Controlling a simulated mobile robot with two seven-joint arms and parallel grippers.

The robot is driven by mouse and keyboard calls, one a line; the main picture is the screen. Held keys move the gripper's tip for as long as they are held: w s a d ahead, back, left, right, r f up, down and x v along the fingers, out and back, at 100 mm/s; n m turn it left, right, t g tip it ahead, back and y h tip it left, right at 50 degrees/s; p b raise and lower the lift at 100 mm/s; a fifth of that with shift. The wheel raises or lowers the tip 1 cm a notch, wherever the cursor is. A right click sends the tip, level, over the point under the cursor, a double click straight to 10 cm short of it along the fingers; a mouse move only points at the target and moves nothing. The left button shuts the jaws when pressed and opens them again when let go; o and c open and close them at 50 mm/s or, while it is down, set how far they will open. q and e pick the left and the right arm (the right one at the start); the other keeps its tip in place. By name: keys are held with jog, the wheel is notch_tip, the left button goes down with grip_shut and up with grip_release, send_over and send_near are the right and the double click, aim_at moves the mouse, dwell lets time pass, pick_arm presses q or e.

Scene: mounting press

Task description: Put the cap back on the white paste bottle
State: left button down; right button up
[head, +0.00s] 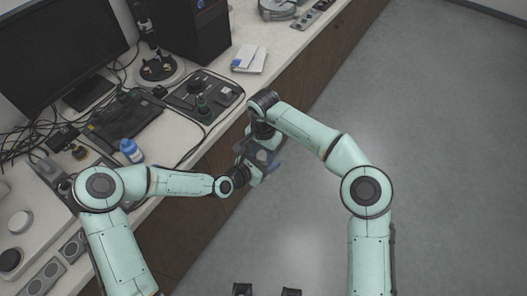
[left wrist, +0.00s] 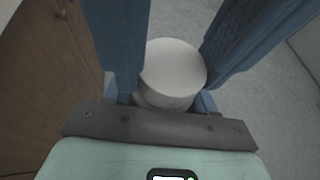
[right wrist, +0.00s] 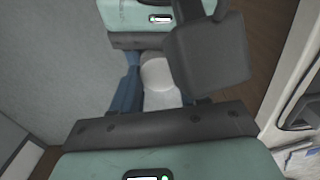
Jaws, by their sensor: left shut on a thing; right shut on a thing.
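My left gripper (head: 254,166) and right gripper (head: 265,148) meet in front of the counter's edge, close together in the head view. In the left wrist view a white round piece (left wrist: 173,68) with a flat top sits between the blue fingers, which are shut on it. In the right wrist view a white piece (right wrist: 160,96) with a rounded end sits between my right gripper's fingers, towards the left gripper. I cannot tell which piece is bottle and which is cap, or whether they touch. A dark block (right wrist: 208,55) hides part of the right wrist view.
The counter (head: 215,110) holds a monitor (head: 55,45), a black tower (head: 190,28), a blue bottle (head: 131,150), a dark tray (head: 203,97) and a white-and-blue packet (head: 249,59). Cables lie on it. The grey floor (head: 300,220) to the right is clear.

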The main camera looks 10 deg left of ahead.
jog(key=m, duration=0.4)
jog(key=shift+m, duration=0.4)
jog(key=o, duration=1.3)
jog(key=shift+c, duration=0.2)
notch_tip(320, 180, up, 12)
